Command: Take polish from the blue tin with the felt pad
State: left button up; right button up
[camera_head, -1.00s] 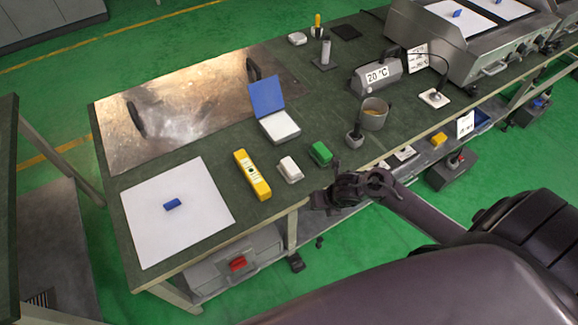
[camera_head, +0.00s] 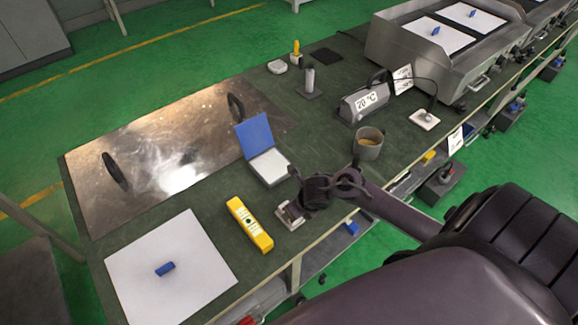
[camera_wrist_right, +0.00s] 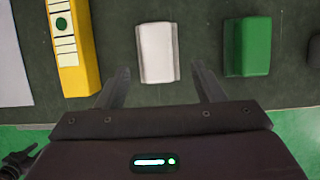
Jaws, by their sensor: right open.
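The blue tin (camera_head: 262,150) stands open on the bench, its blue lid raised and its inside white. A white block with grey edges (camera_head: 290,215), perhaps the felt pad, lies at the bench's front edge. It also shows in the right wrist view (camera_wrist_right: 158,52), just beyond my fingers. A green block (camera_wrist_right: 247,45) lies right of it in that view; my arm hides it in the head view. My right gripper (camera_wrist_right: 159,72) is open and empty, its fingers spread to either side of the white block's near end. My left gripper is not in view.
A yellow instrument (camera_head: 249,224) lies left of the white block. A white sheet with a blue piece (camera_head: 166,268) and a metal plate (camera_head: 165,140) are further left. A cup (camera_head: 368,144) and a grey heater (camera_head: 364,100) stand to the right.

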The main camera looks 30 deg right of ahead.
jog(key=x, duration=0.4)
jog(key=shift+w+a+r, duration=0.1)
jog(key=shift+w+a, duration=0.1)
jog(key=shift+a, duration=0.05)
jog(key=shift+w+d+f, duration=0.1)
jog(key=shift+f, duration=0.2)
jog(key=c, duration=1.1)
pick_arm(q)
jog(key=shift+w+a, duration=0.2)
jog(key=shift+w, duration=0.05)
pick_arm(e)
jog(key=shift+r, duration=0.15)
